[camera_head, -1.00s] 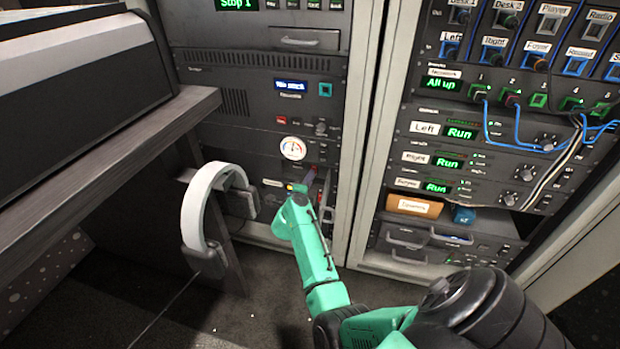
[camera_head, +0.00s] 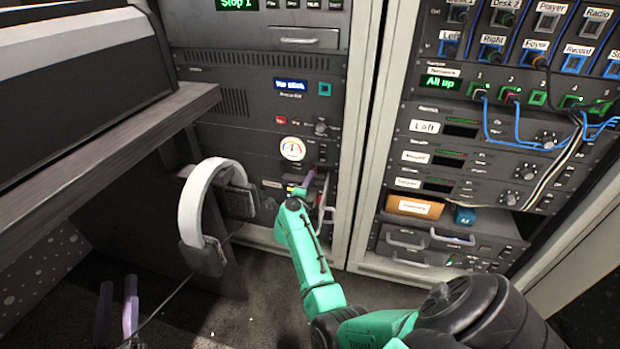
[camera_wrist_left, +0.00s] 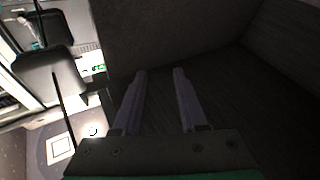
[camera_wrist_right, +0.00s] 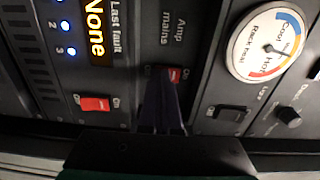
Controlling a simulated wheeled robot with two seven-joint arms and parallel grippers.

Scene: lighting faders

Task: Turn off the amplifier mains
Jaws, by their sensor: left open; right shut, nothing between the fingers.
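The red rocker switch labelled "Amp mains" (camera_wrist_right: 173,75) shows in the right wrist view, partly covered by my right gripper (camera_wrist_right: 162,78). The right fingers are shut and empty, with their tips at the switch; I cannot tell whether they touch it. In the head view my right gripper (camera_head: 308,180) is at the lower part of the left rack, and it hides the switch there.
White headphones (camera_head: 190,205) hang beside the desk (camera_head: 190,105), left of my right gripper. Another red switch (camera_wrist_right: 95,103) and a round heat gauge (camera_wrist_right: 268,45) flank the mains switch. Blue cables (camera_head: 515,143) hang across the right rack. The floor between is mostly clear.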

